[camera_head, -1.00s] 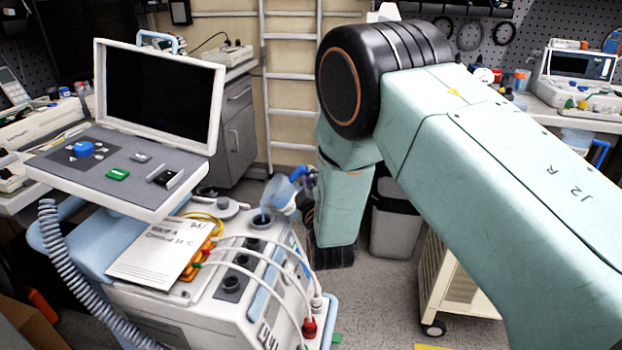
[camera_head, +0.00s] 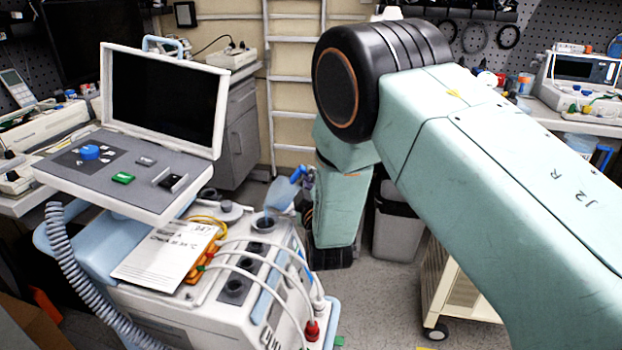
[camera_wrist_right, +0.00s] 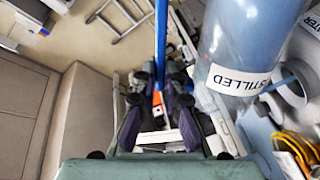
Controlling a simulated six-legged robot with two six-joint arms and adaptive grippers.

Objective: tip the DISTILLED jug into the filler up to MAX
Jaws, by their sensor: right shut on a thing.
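The DISTILLED jug (camera_head: 280,194) is translucent blue with a blue handle. In the head view it is tilted, its mouth over the filler (camera_head: 263,223), a round dark opening on the white machine. A thin blue streak, like water, runs between them. My right gripper (camera_head: 305,181) is shut on the handle, mostly hidden behind the jug and small there. In the right wrist view the gripper (camera_wrist_right: 160,105) closes around the blue handle (camera_wrist_right: 161,45); the jug (camera_wrist_right: 245,35) shows part of its label, and the filler (camera_wrist_right: 290,84) is beside it. The MAX mark and water level cannot be made out. My left gripper is out of view.
The machine's screen (camera_head: 165,100) and control panel (camera_head: 120,172) stand left of the filler. A printed card (camera_head: 165,252) and several white hoses lie on its top. A bin (camera_head: 398,230) and a wheeled cream cabinet (camera_head: 465,290) stand to the right.

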